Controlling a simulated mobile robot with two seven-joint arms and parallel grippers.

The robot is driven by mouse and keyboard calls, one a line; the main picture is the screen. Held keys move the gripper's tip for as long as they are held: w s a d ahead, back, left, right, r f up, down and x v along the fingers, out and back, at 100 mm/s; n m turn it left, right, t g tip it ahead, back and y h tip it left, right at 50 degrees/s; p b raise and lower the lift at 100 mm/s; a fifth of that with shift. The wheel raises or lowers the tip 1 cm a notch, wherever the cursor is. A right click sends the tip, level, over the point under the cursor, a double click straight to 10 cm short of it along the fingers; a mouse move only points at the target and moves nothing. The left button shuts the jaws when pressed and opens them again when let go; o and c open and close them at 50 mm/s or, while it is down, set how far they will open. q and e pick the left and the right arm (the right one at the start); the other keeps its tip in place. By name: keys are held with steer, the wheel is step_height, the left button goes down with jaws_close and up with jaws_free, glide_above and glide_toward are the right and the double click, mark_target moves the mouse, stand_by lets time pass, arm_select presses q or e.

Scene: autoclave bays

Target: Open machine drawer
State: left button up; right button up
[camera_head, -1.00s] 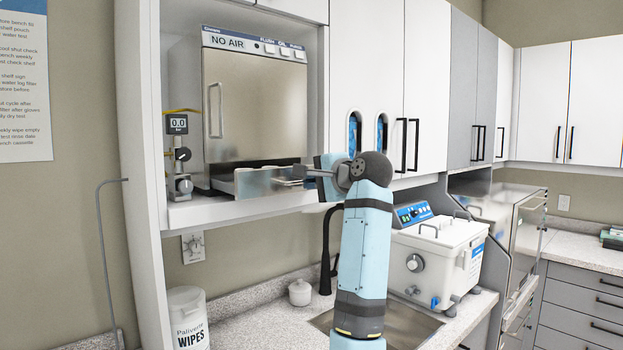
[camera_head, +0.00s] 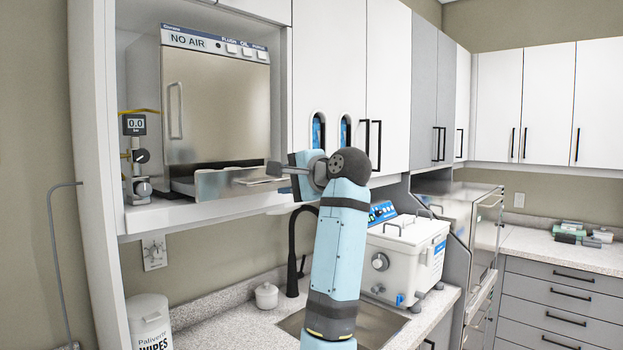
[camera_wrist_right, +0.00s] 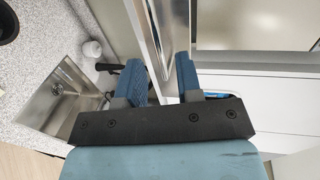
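The machine (camera_head: 215,100) is a steel box with a "NO AIR" label, set in a white cabinet alcove. Its shallow metal drawer (camera_head: 222,184) sticks out at the bottom, with part of the tray showing behind the front panel. My right gripper (camera_head: 279,168) is at the right end of the drawer front. In the right wrist view, the fingers of my right gripper (camera_wrist_right: 166,80) stand apart on either side of a metal edge. Whether they touch it cannot be told. My left gripper is not in view.
A gauge stand (camera_head: 137,155) stands left of the drawer. Below are a sink (camera_head: 375,320) with a black faucet (camera_head: 293,255), a white bath unit (camera_head: 408,255) and a wipes tub (camera_head: 150,322).

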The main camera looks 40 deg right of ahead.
steer(key=a+b+v, duration=0.1)
steer(key=v, duration=0.9)
steer(key=shift+d, duration=0.45)
